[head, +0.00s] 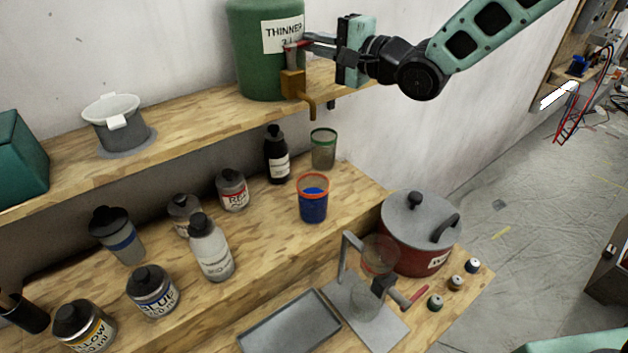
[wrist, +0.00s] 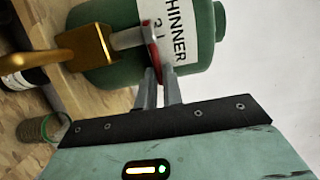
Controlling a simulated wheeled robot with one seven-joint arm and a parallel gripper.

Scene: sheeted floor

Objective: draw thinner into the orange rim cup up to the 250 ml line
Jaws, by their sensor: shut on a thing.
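The green thinner drum (head: 262,70) stands on the upper shelf, with a brass tap (head: 292,84) at its front whose spout hangs past the shelf edge. My gripper (head: 303,44) is shut on the tap's red handle (wrist: 153,52), seen in the wrist view beside the brass tap body (wrist: 88,46).
A green rim cup (head: 323,150) and a black bottle (head: 276,155) stand behind the orange rim cup. Several paint bottles are at left. A red pot (head: 418,235), a metal stand (head: 365,300) and a grey tray (head: 290,325) are in front.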

